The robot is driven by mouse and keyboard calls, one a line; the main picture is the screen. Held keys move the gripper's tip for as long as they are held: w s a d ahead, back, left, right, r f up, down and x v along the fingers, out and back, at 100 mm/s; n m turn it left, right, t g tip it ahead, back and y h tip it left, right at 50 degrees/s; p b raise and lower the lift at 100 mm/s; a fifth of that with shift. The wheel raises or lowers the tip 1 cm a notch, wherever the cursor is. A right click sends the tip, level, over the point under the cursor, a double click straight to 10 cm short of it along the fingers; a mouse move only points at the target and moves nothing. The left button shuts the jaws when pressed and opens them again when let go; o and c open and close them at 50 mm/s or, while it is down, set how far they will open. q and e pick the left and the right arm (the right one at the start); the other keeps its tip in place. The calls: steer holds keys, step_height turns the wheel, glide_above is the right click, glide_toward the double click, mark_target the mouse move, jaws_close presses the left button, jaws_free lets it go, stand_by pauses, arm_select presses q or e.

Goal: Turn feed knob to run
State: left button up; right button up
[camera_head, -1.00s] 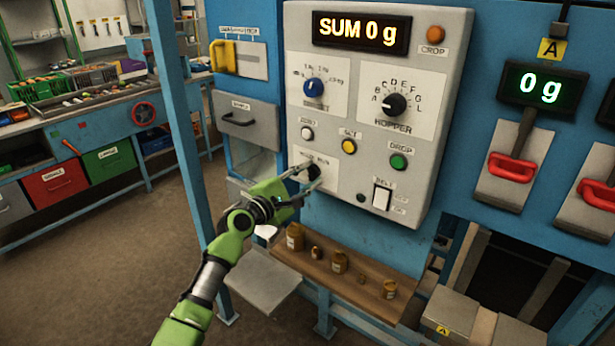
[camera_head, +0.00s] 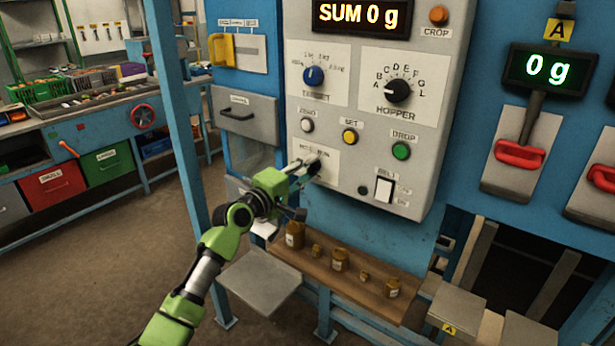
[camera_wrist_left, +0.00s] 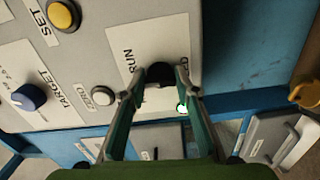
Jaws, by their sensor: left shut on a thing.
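The black feed knob (camera_wrist_left: 160,74) sits on a white plate with the word RUN beside it, low on the grey control panel (camera_head: 350,205). In the wrist view my left gripper (camera_wrist_left: 160,82) has a fingertip on each side of the knob and is shut on it. In the head view my left gripper (camera_head: 306,167) reaches the plate (camera_head: 314,152) from the lower left and covers part of the knob. The knob's pointer is hidden, so I cannot tell its setting. My right gripper is not in view.
Above are a yellow button (camera_head: 349,136), a green button (camera_head: 401,150), the black hopper knob (camera_head: 398,90) and the blue target knob (camera_head: 313,75). A white belt switch (camera_head: 384,189) is to the right. A wooden shelf (camera_head: 325,267) with small brown weights lies below. A blue post (camera_head: 170,100) stands left.

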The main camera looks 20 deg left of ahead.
arm_select(q)
steer(key=m, duration=0.1)
steer(key=m+b, duration=0.2)
steer(key=shift+f+m, duration=0.25)
steer(key=shift+m, duration=0.15)
steer(key=shift+m+b, duration=0.3)
steer(key=shift+m, duration=0.2)
steer(key=shift+r, duration=0.1)
steer(key=o, duration=1.1)
steer(key=v, duration=1.2)
